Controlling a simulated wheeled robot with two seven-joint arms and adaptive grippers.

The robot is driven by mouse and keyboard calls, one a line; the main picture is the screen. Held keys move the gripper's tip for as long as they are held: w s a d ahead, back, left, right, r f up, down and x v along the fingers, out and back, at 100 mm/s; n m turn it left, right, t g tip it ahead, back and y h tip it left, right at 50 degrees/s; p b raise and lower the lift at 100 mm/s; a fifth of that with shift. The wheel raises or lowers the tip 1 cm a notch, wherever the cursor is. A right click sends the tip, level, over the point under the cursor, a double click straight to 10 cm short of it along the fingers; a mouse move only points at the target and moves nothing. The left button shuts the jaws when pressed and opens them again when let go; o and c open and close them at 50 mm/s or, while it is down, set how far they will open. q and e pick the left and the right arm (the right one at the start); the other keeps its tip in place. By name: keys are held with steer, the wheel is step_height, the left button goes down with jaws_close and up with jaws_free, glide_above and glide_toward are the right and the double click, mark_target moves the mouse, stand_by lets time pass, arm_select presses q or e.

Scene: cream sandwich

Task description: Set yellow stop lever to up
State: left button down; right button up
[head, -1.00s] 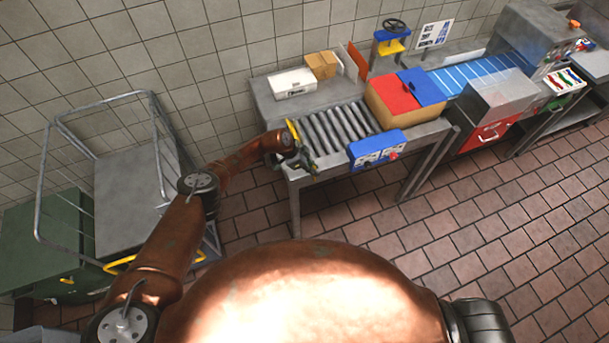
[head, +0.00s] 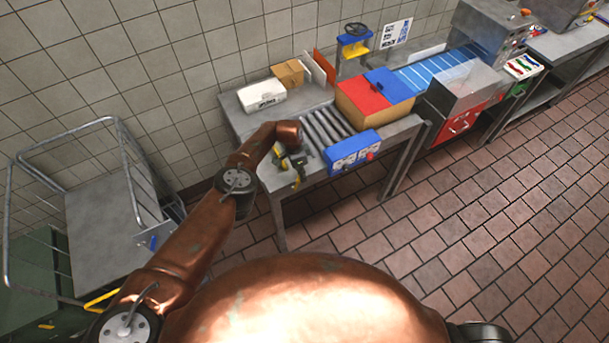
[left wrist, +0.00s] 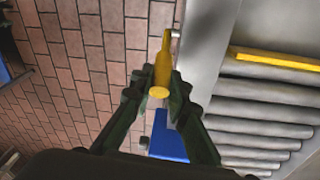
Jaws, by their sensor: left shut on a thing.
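The yellow stop lever (left wrist: 163,68) shows in the left wrist view as a narrow-necked handle at the edge of the roller table. My left gripper (left wrist: 158,92) is shut on it, with the lever between its dark fingertips. In the head view my left gripper (head: 299,168) is at the near left end of the roller table (head: 235,118), beside the rollers. A little yellow shows by its fingers there, but the lever's tilt is hard to tell. My right gripper is out of view.
A blue control box (head: 352,152) with a red button sits on the table's front edge, close right of my gripper. A red and blue topped carton (head: 362,118) stands beyond the rollers (head: 327,124). A wire-sided cart (head: 105,215) stands at left. Brick floor is open at right.

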arm_select(q)
steer(key=shift+f, duration=0.1)
steer(key=c, duration=1.8)
jaws_free()
steer(key=shift+c, duration=0.2)
steer(key=shift+w+a+r, duration=0.1)
steer(key=shift+w+r, duration=0.05)
steer(key=shift+r, duration=0.6)
step_height(320, 180, up, 10)
steer(key=a, duration=0.1)
steer(key=shift+a+r, duration=0.2)
